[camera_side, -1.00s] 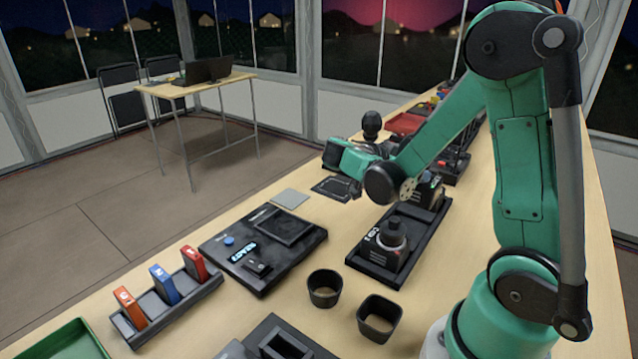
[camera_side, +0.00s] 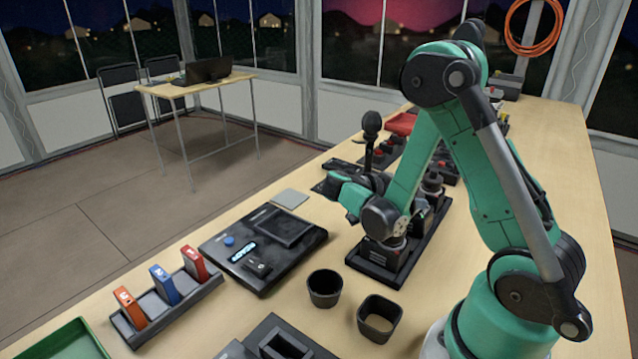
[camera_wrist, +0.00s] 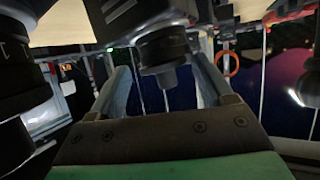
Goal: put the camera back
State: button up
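In the side view a long black tray (camera_side: 372,269) on the bench holds black camera-like units. The near unit (camera_side: 396,259) is partly hidden by my wrist; the far unit (camera_side: 432,188) has a round lens-like top. In the wrist view, which looks upside down, my gripper's (camera_wrist: 163,72) two fingers are spread wide. A dark lens-shaped part (camera_wrist: 165,52) shows between or beyond them; I cannot tell if they touch it. Another dark ribbed cylinder (camera_wrist: 20,65) is close at the left. In the side view my fingers are hidden behind the wrist.
A black stalk with a round head (camera_side: 371,124) stands close behind my wrist. A control panel (camera_side: 265,246), two dark cups (camera_side: 324,288) (camera_side: 380,318) and a rack with coloured cards (camera_side: 166,284) lie nearer. The bench's right side is fairly clear.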

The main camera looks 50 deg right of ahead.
jog(key=shift+o, duration=0.4)
jog(key=w+a+r+n+t+y, duration=0.2)
jog(key=a+n+t+y, duration=0.4)
jog(key=a+n, duration=0.4)
jog(key=w+a+r+n+t+y, duration=0.3)
jog(key=a+r+n+t+y, duration=0.2)
jog(key=a+n, duration=0.6)
jog(key=shift+w+n+t+y, duration=0.15)
jog(key=shift+n+t+y, duration=0.35)
jog(key=shift+n+t, duration=0.5)
jog(key=shift+a+f, duration=0.1)
